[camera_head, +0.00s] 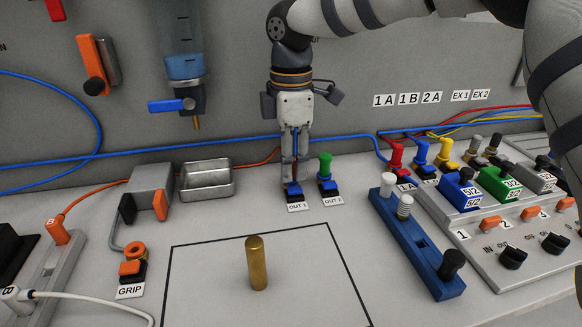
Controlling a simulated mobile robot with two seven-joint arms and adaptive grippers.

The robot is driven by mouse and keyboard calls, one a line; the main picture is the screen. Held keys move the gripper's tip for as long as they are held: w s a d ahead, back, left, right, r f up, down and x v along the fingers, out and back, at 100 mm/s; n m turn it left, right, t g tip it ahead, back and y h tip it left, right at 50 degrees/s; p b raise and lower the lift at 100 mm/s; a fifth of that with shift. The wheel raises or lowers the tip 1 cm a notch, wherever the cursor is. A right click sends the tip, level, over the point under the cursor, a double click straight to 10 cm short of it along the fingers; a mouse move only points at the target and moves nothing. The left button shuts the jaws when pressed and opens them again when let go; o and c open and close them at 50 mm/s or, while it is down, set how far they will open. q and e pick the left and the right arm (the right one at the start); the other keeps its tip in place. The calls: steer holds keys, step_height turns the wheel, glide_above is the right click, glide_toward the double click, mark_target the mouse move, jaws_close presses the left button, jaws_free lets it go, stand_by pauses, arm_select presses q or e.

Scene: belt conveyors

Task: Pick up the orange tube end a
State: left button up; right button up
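My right gripper (294,180) points straight down with its fingers close together, right at the blue fitting (293,190) labelled OUT 1. I cannot tell whether anything is between the fingertips. An orange tube (257,160) runs from the grey block toward the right gripper and disappears behind its fingers, so its end there is hidden. I cannot make out a tube end marked A. My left gripper is not in view.
A green-topped fitting (325,166) stands close right of the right gripper. A metal tray (207,190) and the grey block (150,181) lie left. A brass cylinder (257,263) stands inside the black outline. A blue rail (416,240) and valve blocks (462,190) fill the right.

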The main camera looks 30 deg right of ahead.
jaws_close()
steer(key=shift+r, duration=0.3)
step_height(320, 180, up, 3)
steer(key=shift+w+f, duration=0.1)
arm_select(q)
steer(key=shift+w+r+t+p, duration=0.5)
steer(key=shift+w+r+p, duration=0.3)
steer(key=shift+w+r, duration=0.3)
arm_select(e)
steer(key=s+a+r, duration=0.5)
steer(key=s+r, duration=0.4)
steer(key=s, duration=0.4)
steer(key=shift+a+r, duration=0.2)
steer(key=shift+r, duration=0.1)
